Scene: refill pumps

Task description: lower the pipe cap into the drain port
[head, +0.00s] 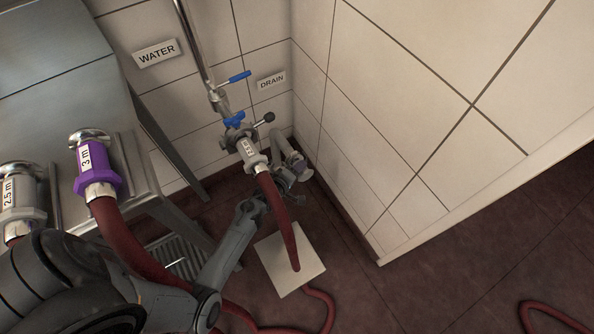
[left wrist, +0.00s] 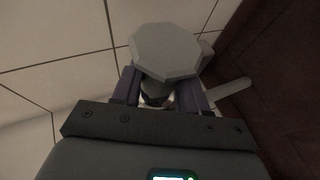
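The pipe cap (left wrist: 166,50) shows in the left wrist view as a pale grey eight-sided plate. It sits between the two dark purple-grey fingers of my left gripper (left wrist: 160,90), which look closed on it. In the head view my left gripper (head: 289,177) is low in the corner by the wall, beside the lower end of the grey drain pipe (head: 279,138). The drain port's opening is hidden, so I cannot tell whether the cap touches it. My right gripper is out of view.
A red hose (head: 278,216) hangs from the water valve (head: 238,122) in front of the drain pipe. The DRAIN sign (head: 271,81) is on the wall. A white floor plate (head: 277,264) lies below. Labelled hoses (head: 97,165) stand left. Floor at right is mostly clear.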

